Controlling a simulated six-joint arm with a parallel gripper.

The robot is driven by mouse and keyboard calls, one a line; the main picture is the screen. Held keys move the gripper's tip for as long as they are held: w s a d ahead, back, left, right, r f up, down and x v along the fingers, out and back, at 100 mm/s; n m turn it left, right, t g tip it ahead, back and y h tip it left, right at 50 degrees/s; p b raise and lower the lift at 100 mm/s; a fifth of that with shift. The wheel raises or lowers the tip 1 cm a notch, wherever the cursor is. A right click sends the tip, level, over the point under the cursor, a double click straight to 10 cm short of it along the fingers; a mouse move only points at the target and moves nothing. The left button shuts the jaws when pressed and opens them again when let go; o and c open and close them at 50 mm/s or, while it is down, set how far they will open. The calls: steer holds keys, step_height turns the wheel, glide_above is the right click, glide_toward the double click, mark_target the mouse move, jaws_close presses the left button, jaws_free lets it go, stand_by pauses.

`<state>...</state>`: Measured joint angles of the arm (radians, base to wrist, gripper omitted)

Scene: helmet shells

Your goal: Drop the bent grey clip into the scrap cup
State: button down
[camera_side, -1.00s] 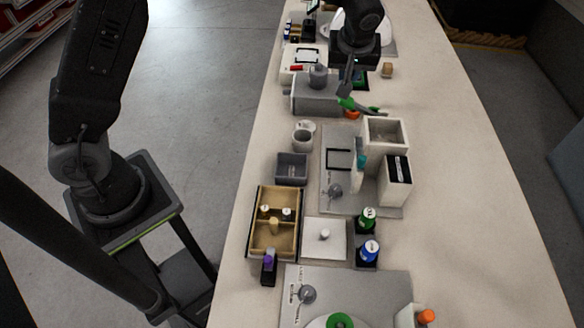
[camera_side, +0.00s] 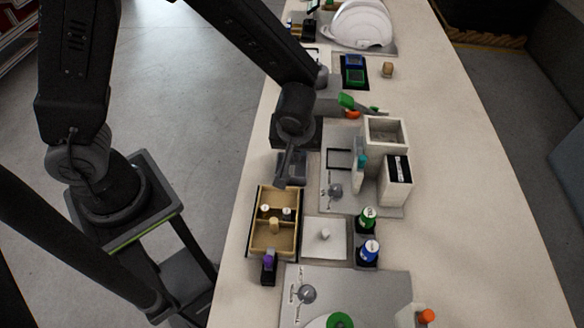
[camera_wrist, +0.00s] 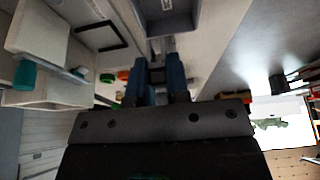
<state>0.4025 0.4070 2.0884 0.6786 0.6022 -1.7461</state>
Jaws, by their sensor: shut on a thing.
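My gripper (camera_side: 283,181) is over the grey square bin (camera_side: 300,170) in the side view and hides part of it. In the wrist view my gripper (camera_wrist: 157,72) shows two dark blue fingers close together. A small grey piece (camera_wrist: 157,60) shows between them, which fits the bent clip, but its shape is hard to make out. The grey bin (camera_wrist: 193,22) is at the top of the wrist view, ahead of the fingertips. The small round pale cup seen earlier behind the bin is hidden by my gripper now. I cannot tell which container is the scrap cup.
A tan divided tray (camera_side: 251,235) with small parts stands in front of the bin. White upright boxes (camera_side: 386,130) stand on a grey plate to the right.

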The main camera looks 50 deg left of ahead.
mark_target(298, 159)
steer(key=shift+f, duration=2.85)
steer(key=c, duration=1)
jaws_free()
steer(key=shift+w+d, duration=0.1)
steer(key=shift+r, duration=0.1)
steer(key=shift+d+r, duration=0.1)
steer(key=shift+r, duration=0.15)
steer(key=v, duration=1.3)
steer(key=shift+s, duration=0.35)
steer(key=shift+a+r, duration=0.1)
steer(key=shift+a, duration=0.1)
